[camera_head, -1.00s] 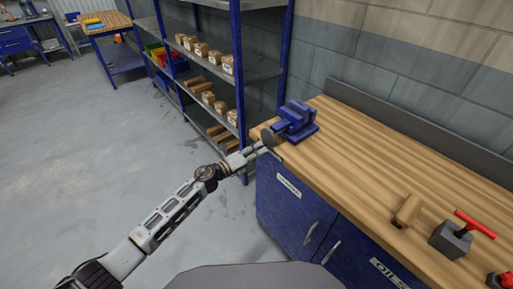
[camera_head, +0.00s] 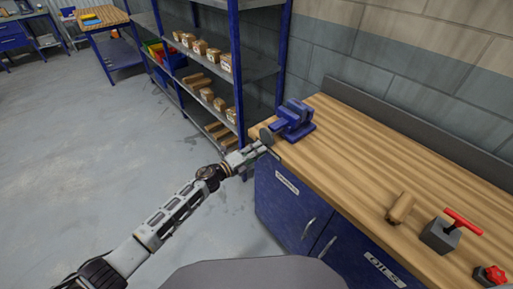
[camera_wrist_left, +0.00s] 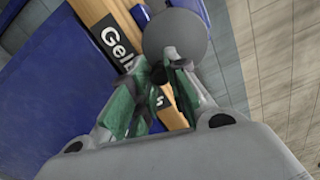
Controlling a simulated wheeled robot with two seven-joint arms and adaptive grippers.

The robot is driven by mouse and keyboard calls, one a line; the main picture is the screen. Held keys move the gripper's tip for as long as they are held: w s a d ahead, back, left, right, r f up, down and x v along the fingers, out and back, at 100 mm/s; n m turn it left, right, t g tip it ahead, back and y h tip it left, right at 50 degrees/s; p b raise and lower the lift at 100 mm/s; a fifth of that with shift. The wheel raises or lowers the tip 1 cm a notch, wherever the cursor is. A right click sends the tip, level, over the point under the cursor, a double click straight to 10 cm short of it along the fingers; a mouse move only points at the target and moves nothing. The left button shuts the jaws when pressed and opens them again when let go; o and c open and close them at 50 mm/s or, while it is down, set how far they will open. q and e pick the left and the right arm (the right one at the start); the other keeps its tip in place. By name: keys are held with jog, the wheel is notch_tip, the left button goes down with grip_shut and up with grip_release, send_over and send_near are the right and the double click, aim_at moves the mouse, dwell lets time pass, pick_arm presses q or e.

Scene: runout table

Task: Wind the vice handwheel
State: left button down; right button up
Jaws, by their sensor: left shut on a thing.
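The blue vice (camera_head: 294,119) stands on the far left corner of the wooden bench. Its grey round handwheel (camera_head: 266,136) faces the bench's left front edge. My left gripper (camera_head: 258,148) reaches in from the left and is shut at the handwheel. In the left wrist view the grey disc of the handwheel (camera_wrist_left: 175,38) lies just beyond the green-lined fingers (camera_wrist_left: 160,82), which close on a small dark part at its lower rim. The exact contact is partly hidden by the fingers. My right gripper is in neither view.
The wooden bench top (camera_head: 350,150) is clear between the vice and a wooden block (camera_head: 401,207). A grey block with a red T-handle (camera_head: 441,234) and a red knob (camera_head: 490,275) are at the right. A blue shelf rack (camera_head: 237,70) stands behind the left arm.

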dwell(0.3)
pick_arm(q)
jog(key=n+p, duration=0.3)
jog(key=shift+s+d+r+n, duration=0.3)
jog(key=shift+s+n, duration=0.05)
jog(key=shift+n, duration=0.05)
dwell(0.3)
jog(key=shift+s+r+n+p, duration=0.1)
jog(key=shift+r+n+p, duration=0.1)
jog(key=shift+n+p, duration=0.5)
jog(key=shift+s+d+r+n+p, duration=0.1)
jog(key=shift+d+r+n+p, duration=0.05)
jog(key=shift+n+p, duration=0.85)
